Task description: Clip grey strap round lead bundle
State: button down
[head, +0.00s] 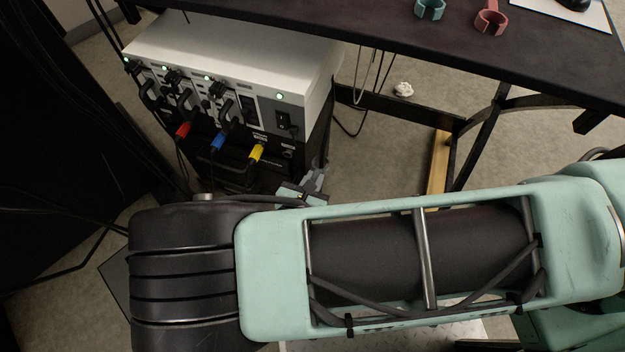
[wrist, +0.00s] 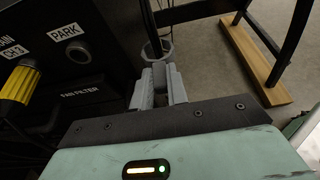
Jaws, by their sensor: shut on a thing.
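My gripper (wrist: 158,92) is shut on the grey strap (wrist: 157,49), a ring-shaped clip that stands out beyond the fingertips in the wrist view. In the head view my gripper (head: 308,186) is beside the lower right of the instrument cabinet, mostly hidden behind my arm, and the strap is hard to make out there. A dark lead (wrist: 151,22) comes down to the strap in the wrist view. I cannot tell whether the strap is around it or only in front of it, or whether it belongs to the lead bundle.
The cabinet (head: 225,60) carries red (head: 183,130), blue (head: 218,141) and yellow (head: 256,152) plugs. A PARK socket (wrist: 77,51) is left of my gripper. A teal clip (head: 430,9) and a red clip (head: 490,20) lie on the dark table (head: 380,28). Table legs stand at the right.

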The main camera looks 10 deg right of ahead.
jog(key=shift+w, duration=0.1)
dwell(0.3)
jog(key=c, duration=0.8)
grip_release()
jog(key=shift+p+v, duration=0.8)
jog(key=shift+v, duration=1.75)
